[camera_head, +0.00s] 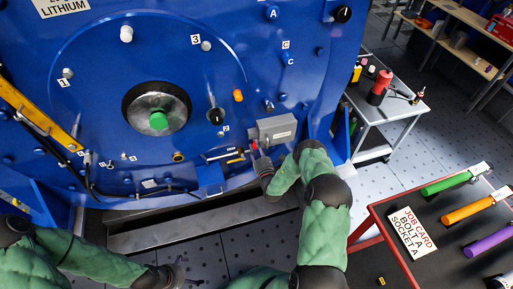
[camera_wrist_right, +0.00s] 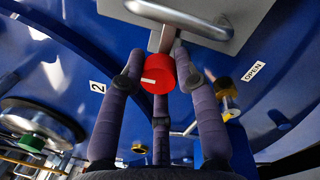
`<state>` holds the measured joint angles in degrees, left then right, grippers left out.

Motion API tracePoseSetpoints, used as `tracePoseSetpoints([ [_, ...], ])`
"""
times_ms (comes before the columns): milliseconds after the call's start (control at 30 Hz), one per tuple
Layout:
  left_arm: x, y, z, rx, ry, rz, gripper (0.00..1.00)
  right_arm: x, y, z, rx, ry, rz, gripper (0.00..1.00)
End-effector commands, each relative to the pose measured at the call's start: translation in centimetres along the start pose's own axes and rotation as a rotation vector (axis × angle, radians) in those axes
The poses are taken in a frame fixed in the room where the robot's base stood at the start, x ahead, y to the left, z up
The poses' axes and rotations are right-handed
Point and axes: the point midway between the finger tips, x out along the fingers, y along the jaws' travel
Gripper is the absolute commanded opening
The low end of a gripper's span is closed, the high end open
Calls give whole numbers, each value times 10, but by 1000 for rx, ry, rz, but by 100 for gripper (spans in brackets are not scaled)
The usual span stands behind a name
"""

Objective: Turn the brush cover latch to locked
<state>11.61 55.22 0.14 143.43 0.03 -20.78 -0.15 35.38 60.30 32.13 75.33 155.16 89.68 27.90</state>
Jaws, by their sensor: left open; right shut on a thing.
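A red round knob with a white pointer line (camera_wrist_right: 158,74), apparently the brush cover latch, is on the blue motor face in the right wrist view. Its white line points left, away from the OPEN label (camera_wrist_right: 253,70) on the right. My right gripper (camera_wrist_right: 157,88) is shut on it, with purple-grey fingers around its sides. In the head view my right gripper (camera_head: 262,168) reaches the lower right of the motor (camera_head: 150,60), and the knob is mostly hidden there. My left gripper (camera_head: 180,273) is open and empty, low in front of the motor.
A metal handle (camera_wrist_right: 180,18) lies just above the knob. A grey box (camera_head: 274,131) is mounted near my right gripper. A red-edged table with a job card (camera_head: 411,232) and coloured-handled tools (camera_head: 446,184) stands at the right. A trolley (camera_head: 385,108) is behind it.

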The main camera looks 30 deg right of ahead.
Motion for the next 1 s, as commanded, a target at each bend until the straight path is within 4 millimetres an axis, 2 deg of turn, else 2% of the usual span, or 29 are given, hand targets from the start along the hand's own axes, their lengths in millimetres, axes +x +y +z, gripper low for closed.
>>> tracePoseSetpoints([
  [667,0,0,0,0,0,0,100,2,0,3,59,-13,-3,0],
  [700,0,0,0,0,0,0,100,2,0,3,58,-13,-3,38],
  [767,0,0,0,0,0,0,100,2,0,3,58,-12,-3,55],
  [1000,0,0,0,0,0,0,100,1,0,2,59,-9,-5,56],
])
